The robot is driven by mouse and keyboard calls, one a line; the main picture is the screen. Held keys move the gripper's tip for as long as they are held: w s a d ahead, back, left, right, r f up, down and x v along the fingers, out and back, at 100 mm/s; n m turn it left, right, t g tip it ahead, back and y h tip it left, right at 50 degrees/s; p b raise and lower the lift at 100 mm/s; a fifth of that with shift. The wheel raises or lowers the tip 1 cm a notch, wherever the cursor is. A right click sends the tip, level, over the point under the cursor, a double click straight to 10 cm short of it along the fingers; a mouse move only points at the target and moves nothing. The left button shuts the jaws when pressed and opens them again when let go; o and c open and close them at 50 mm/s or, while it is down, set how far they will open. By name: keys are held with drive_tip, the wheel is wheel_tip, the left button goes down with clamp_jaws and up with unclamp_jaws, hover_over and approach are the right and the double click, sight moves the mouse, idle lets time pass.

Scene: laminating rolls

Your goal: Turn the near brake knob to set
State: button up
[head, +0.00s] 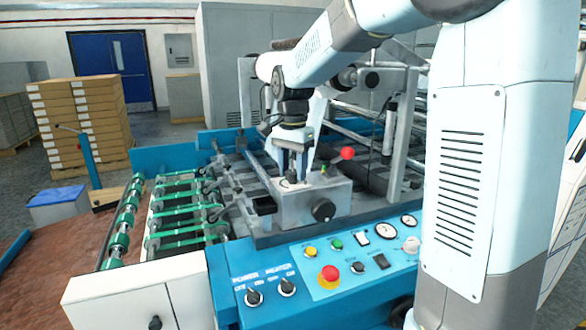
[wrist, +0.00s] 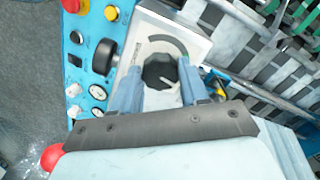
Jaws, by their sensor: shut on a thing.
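The brake knob (wrist: 159,71) is dark and many-sided, on top of a light grey box (wrist: 147,22) with a dark curved scale on its plate. A short white pointer mark on the knob points toward the lower right in the wrist view, away from the scale. My gripper (wrist: 158,82) has one finger on each side of the knob and is shut on it. In the head view my gripper (head: 292,175) reaches straight down onto the grey box (head: 290,209), and the knob is mostly hidden by the fingers.
A black round knob (head: 323,209) sticks out of the box's front. A red ball lever (head: 347,153) stands close to the right of my gripper. The blue control panel (head: 230,290) with a red stop button (head: 329,273) lies in front. Green-belted rollers (head: 180,208) lie left.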

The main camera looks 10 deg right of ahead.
sight(293, 172)
drive_tip(key=shift+w+r, duration=0.1)
drive_tip(key=shift+r, duration=0.05)
drive_tip(key=o, duration=1.1)
drive_tip(key=shift+c, duration=0.2)
wheel_tip(293, 172, up, 14)
drive_tip(key=shift+f, duration=0.25)
drive_tip(key=s+d+f+n+t, duration=0.2)
drive_tip(key=s+d+f+n, duration=0.1)
drive_tip(key=s, duration=0.5)
drive_tip(key=s+d+f+n+t, duration=0.1)
drive_tip(key=s+d+f+n, duration=0.2)
drive_tip(key=s, duration=0.6)
drive_tip(key=s+d+f+n+t, duration=0.2)
drive_tip(key=s+f, duration=0.3)
drive_tip(key=s, duration=0.3)
drive_tip(key=shift+s+d+n+t, duration=0.25)
drive_tip(key=shift+d+n, duration=0.25)
drive_tip(key=shift+d, duration=0.35)
